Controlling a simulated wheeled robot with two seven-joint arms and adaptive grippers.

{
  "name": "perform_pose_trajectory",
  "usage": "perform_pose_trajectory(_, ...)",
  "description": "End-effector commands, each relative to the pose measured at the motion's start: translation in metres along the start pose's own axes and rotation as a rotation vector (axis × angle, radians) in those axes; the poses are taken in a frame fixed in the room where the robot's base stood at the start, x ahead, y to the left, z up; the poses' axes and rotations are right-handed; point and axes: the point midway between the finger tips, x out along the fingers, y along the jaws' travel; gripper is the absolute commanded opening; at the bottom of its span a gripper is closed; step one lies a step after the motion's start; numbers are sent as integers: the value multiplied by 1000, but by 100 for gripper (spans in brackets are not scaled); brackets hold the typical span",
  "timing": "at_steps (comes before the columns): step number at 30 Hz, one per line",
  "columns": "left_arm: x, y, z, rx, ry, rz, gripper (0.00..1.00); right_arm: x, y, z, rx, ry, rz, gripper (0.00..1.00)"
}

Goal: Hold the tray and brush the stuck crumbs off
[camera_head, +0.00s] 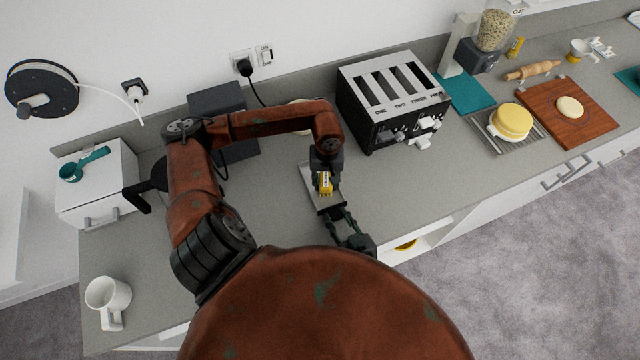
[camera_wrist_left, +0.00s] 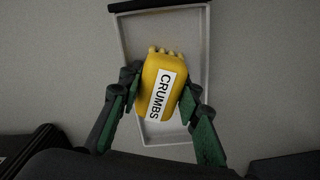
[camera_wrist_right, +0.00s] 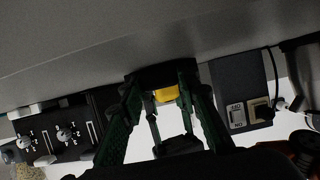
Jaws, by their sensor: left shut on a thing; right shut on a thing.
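A yellow brush (camera_head: 325,183) marked CRUMBS is in my left gripper (camera_head: 325,176), over the shallow grey tray (camera_head: 309,178). In the left wrist view the brush (camera_wrist_left: 161,88) sits between both fingers (camera_wrist_left: 155,97), its pale bristles toward the tray's dark handle (camera_wrist_left: 158,4). The tray's raised rim (camera_wrist_left: 125,60) shows around it. I cannot tell whether the bristles touch the tray floor. My right gripper (camera_head: 341,217) is shut on the tray's dark handle, which shows in the right wrist view (camera_wrist_right: 160,75). No crumbs can be made out; brush and left gripper cover part of the tray.
A four-slot toaster (camera_head: 395,100) stands right of the tray, against the back. A dark box (camera_head: 218,102) and a white box (camera_head: 97,187) with a teal scoop (camera_head: 84,165) stand left. A white mug (camera_head: 107,296) is front left. Counter between toaster and front edge is clear.

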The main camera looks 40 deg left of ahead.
Motion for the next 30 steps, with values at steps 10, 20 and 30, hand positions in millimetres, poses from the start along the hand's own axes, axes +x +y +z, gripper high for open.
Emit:
perform_pose_trajectory(10,-1,-27,-4,-3,4,2,12,0,-3,-2,0,4,-5,0)
perform_pose_trajectory(20,1,-26,-3,-2,2,1,12,0,-1,-1,0,3,-3,0)
perform_pose_trajectory(30,2,-30,-6,-2,1,-2,12,0,0,-1,0,2,0,0)
